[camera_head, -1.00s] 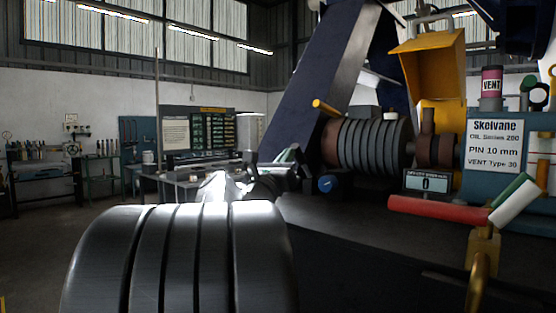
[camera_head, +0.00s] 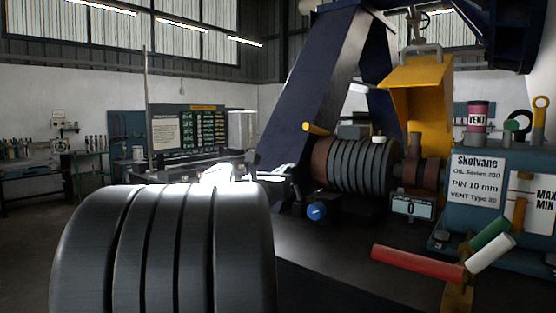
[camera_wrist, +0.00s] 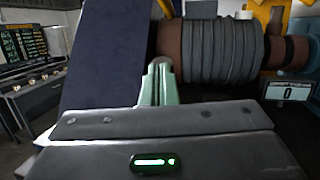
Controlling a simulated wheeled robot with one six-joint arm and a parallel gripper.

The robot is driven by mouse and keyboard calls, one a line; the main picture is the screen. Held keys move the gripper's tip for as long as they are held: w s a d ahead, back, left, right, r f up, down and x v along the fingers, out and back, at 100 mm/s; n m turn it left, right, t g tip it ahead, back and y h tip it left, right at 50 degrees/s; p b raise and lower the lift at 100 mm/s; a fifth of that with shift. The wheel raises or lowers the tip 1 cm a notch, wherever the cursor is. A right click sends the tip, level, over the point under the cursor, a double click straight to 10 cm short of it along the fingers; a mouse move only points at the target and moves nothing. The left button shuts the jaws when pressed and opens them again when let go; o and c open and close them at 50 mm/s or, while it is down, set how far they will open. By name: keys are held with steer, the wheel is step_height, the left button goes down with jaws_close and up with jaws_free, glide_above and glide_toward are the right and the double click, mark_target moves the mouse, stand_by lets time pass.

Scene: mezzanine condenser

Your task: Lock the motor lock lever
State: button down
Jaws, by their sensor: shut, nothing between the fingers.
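The motor (camera_head: 362,165) is a grey ribbed cylinder with brown ends, lying on the dark bench. A short yellow-orange lever (camera_head: 318,129) sticks out at its upper left end and looks like the lock lever. The motor (camera_wrist: 208,50) fills the upper middle of the wrist view, where a yellow piece at the top edge may be the lever's end. My gripper (camera_wrist: 158,66) is shut and empty, its pale green fingers in front of the motor's left brown end. Whether they touch it is unclear. In the head view my arm and glare mostly hide the gripper.
A dark blue slanted frame (camera_head: 310,90) stands behind the motor. A yellow hood (camera_head: 418,85) is raised at the back. A small display reading 0 (camera_head: 412,206) stands right of the motor. A red handle (camera_head: 415,262) juts out at front right, beside green and white ones.

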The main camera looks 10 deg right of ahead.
steer(key=d+r+p, duration=0.1)
steer(key=p, duration=0.1)
steer(key=w+r+g+y+p, duration=0.1)
steer(key=p, duration=0.2)
steer(key=d+g+p, duration=0.1)
steer(key=p, duration=0.2)
steer(key=shift+w+d+r+m+y, duration=0.3)
steer(key=shift+w+r+m+y, duration=0.1)
steer(key=shift+w+d+p, duration=0.35)
steer(key=shift+d+p, duration=0.05)
steer(key=shift+p, duration=0.3)
steer(key=shift+s+d+r+p+x, duration=0.1)
steer(key=shift+d+r+p+x, duration=0.1)
steer(key=shift+x, duration=0.75)
steer(key=shift+s+d+r+p+x, duration=0.1)
steer(key=shift+s+p+x, duration=0.05)
steer(key=shift+x, duration=0.8)
steer(key=shift+s+d+r+p+x, duration=0.1)
steer(key=shift+d+p+x, duration=0.1)
steer(key=shift+x, duration=0.75)
